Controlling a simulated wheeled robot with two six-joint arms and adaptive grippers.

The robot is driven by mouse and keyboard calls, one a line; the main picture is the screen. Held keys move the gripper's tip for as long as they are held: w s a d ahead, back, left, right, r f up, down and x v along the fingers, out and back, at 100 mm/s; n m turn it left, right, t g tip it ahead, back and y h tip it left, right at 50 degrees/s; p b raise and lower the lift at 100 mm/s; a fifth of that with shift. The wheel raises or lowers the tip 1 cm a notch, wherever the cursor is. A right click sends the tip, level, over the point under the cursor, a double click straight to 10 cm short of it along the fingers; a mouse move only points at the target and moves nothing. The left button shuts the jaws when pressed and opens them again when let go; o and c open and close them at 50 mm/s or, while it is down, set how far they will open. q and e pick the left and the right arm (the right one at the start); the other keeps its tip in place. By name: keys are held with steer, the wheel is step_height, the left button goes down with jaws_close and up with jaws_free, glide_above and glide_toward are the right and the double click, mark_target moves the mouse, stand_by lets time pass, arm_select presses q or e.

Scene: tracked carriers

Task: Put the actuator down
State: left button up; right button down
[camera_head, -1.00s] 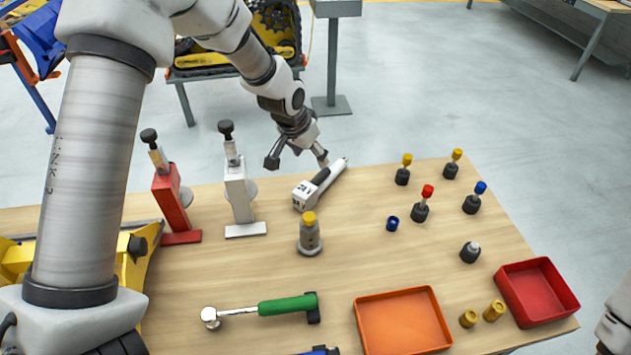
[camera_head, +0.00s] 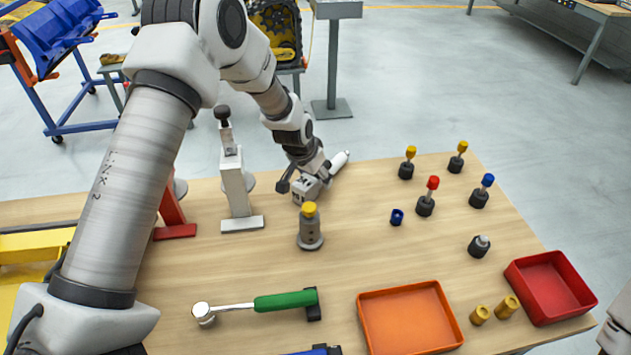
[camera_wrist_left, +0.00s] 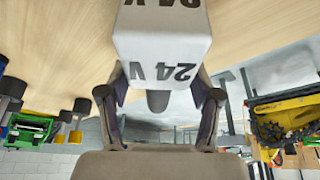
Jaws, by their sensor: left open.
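The actuator (camera_head: 303,193) is a white block marked "24 V" with a rounded white end behind. It lies on the wooden table (camera_head: 370,220) near the far edge. My left gripper (camera_head: 306,178) is over its middle and hides part of it. In the left wrist view the actuator (camera_wrist_left: 165,42) is between the two spread fingers of the left gripper (camera_wrist_left: 160,98). The fingers are open; whether they touch it is unclear. My right gripper is not seen.
A white press (camera_head: 236,190) and a red press (camera_head: 172,215) stand to the left. A yellow-capped grey cylinder (camera_head: 310,230) stands just in front. Several coloured-capped pegs stand right.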

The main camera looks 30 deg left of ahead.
arm_select(q)
steer(key=shift+r, duration=0.1)
jaws_close()
